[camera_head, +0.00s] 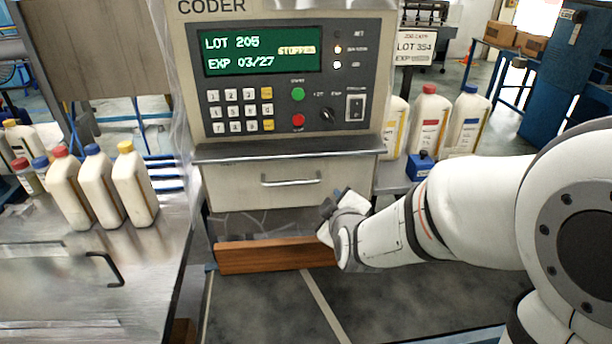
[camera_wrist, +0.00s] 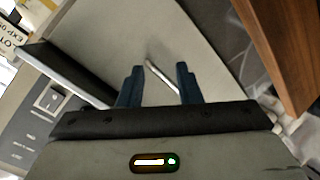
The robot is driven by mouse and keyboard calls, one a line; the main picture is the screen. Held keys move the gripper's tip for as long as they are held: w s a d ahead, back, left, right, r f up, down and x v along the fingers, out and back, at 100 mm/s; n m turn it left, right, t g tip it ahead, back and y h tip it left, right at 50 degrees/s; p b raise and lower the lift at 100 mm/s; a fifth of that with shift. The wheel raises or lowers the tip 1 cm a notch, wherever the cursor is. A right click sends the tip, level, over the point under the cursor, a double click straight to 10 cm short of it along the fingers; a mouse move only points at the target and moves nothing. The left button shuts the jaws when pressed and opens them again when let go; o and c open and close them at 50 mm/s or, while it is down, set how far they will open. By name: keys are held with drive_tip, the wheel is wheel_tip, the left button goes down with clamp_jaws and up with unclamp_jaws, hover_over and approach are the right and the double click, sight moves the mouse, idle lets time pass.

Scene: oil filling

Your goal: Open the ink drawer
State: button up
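The ink drawer (camera_head: 235,193) is a pale grey front below the coder's keypad panel, and it looks shut. Its metal bar handle (camera_head: 291,182) runs across the middle. My gripper (camera_head: 329,206) is at the lower right of the handle in the head view, its fingers small and partly hidden there. In the wrist view my gripper's two dark fingers (camera_wrist: 159,84) stand apart. The handle (camera_wrist: 161,76) shows slanted in the gap between them, with no grip visible. The drawer front (camera_wrist: 205,40) fills the area beyond the fingers.
The coder's ledge (camera_head: 290,149) juts out above the drawer. A wooden board (camera_head: 270,257) stands below, also close on the right in the wrist view (camera_wrist: 285,45). White bottles (camera_head: 100,186) stand on the metal table at left. A blue box (camera_head: 420,166) sits at right.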

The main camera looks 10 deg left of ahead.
sight(296, 187)
drive_tip(key=a+f+n+t+b, duration=0.1)
drive_tip(key=a+n, duration=0.1)
drive_tip(key=a+n+t+b, duration=0.1)
drive_tip(key=a+n+t, duration=0.1)
drive_tip(key=a+f+n+t+y+b, duration=0.1)
drive_tip(key=a+n+t, duration=0.1)
drive_tip(key=a, duration=0.1)
drive_tip(key=shift+s+f+n, duration=0.3)
drive_tip(key=shift+f, duration=0.05)
drive_tip(key=shift+n+t, duration=0.5)
drive_tip(key=shift+t, duration=0.2)
drive_tip(key=x, duration=0.4)
drive_tip(key=p+x, duration=0.1)
drive_tip(key=x, duration=0.2)
drive_tip(key=shift+a+r, duration=0.25)
drive_tip(key=shift+a, duration=0.2)
clamp_jaws()
